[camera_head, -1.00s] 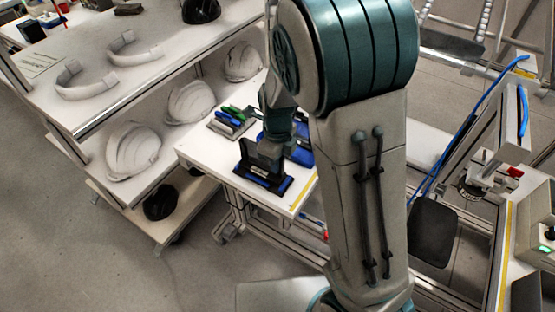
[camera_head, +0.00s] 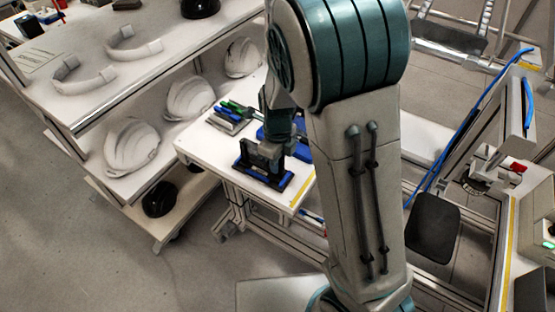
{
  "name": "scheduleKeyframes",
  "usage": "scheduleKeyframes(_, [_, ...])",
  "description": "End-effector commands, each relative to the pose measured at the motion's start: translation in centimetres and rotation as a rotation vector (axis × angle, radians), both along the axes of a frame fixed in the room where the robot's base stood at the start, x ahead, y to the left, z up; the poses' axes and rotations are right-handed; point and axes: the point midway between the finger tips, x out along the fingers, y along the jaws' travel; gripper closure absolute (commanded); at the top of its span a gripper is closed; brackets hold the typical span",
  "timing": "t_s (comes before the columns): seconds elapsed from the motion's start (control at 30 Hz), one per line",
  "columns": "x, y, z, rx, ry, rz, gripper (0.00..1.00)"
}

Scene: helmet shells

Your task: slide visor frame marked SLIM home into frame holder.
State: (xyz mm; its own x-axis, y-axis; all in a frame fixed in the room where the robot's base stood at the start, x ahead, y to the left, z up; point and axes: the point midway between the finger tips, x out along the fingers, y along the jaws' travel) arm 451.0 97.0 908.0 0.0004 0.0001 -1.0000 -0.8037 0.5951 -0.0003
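My gripper (camera_head: 270,148) points down over the front part of the white bench, partly hidden by my own arm. Just below it is a dark frame holder (camera_head: 246,171) with blue parts, lying near the bench's front corner. A dark upright piece (camera_head: 262,156), probably the visor frame, stands between the gripper and the holder. Its SLIM marking is not readable. At this size I cannot tell whether the fingers are closed on it, or how deep it sits in the holder.
A grey tray (camera_head: 222,125) with green and dark pieces lies further back on the bench (camera_head: 205,147). More blue parts (camera_head: 300,151) lie behind the gripper. The shelf at left holds white helmet shells (camera_head: 131,146) and pale bands (camera_head: 84,76).

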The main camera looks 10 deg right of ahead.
Motion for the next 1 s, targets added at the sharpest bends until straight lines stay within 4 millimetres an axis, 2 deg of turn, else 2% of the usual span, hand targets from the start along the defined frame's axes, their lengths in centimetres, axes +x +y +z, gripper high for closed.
scheduleKeyframes(0.03, [0.0,0.0,0.1,0.0,0.0,0.0,0.67])
scheduleKeyframes(0.07, [0.0,0.0,0.1,0.0,0.0,0.0,0.61])
scheduleKeyframes(0.33, [0.0,0.0,0.1,0.0,0.0,0.0,0.61])
scheduleKeyframes(0.47, [0.1,0.1,1.0,0.001,-0.002,0.002,0.61])
scheduleKeyframes(0.57, [0.1,0.1,2.6,0.003,-0.005,0.001,0.61])
scheduleKeyframes(0.8, [0.1,0.1,8.2,0.004,-0.005,0.002,0.61])
scheduleKeyframes(1.0, [0.1,0.0,11.9,0.001,-0.003,0.001,0.61])
